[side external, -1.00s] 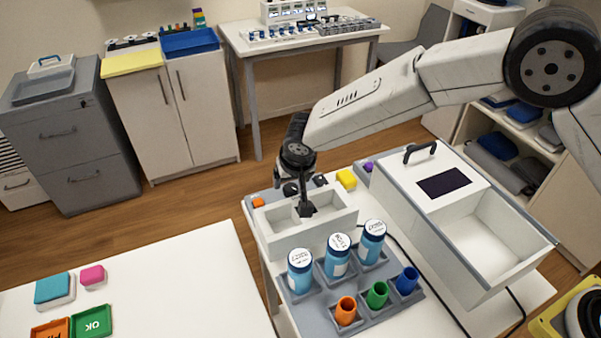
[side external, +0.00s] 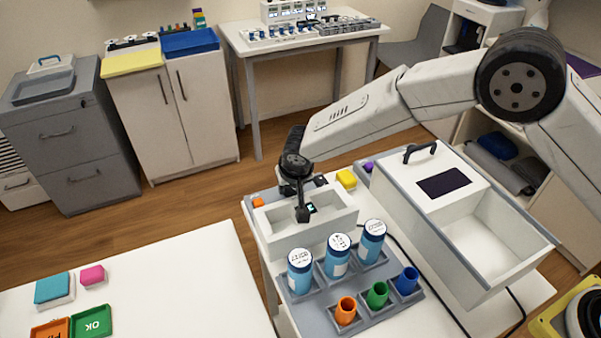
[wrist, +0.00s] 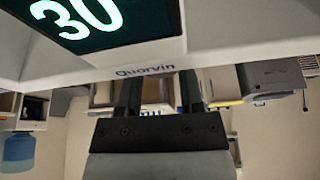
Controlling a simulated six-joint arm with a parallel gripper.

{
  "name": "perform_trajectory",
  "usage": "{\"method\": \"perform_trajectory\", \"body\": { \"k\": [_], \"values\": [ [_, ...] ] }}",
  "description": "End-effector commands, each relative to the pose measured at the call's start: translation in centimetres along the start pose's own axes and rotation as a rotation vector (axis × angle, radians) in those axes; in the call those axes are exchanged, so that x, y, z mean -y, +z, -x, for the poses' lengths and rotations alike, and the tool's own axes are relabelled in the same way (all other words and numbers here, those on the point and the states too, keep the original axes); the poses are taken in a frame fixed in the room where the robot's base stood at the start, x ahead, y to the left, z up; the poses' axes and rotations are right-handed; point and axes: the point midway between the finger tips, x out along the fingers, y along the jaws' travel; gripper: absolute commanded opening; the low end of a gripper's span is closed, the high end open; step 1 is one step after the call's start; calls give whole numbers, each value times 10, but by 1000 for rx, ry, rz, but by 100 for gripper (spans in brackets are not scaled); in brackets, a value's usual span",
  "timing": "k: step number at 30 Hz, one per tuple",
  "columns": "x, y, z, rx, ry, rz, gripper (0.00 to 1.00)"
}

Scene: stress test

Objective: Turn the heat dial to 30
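A dark display (wrist: 75,20) with large green-white digits reading 30 fills the upper left of the wrist view. It sits on a white housing marked Quorvin (wrist: 145,70). In the side external view, the white housing (side external: 345,225) with a recess stands on the bench, and a small lit dark display (side external: 311,208) shows beside my fingers. My gripper (side external: 302,216) points down over this housing. In the wrist view, my two dark fingers (wrist: 160,90) stand apart, but their tips are hidden behind the housing edge. The dial itself cannot be made out, nor whether my fingers touch it.
Several blue bottles with white caps (side external: 339,255) stand in a grey rack in front of the housing. Orange, green and blue cups (side external: 377,295) stand before them. A large white open box (side external: 485,250) with a handled lid is at right. A yellow block (side external: 346,179) lies behind.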

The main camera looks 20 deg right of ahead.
Motion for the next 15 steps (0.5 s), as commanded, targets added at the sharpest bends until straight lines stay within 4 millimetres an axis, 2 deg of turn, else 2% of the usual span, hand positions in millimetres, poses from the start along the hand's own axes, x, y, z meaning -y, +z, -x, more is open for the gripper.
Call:
{"method": "perform_trajectory", "body": {
  "k": [15],
  "values": [
    [1,0,1,-1,-18,39,0]
  ]
}}
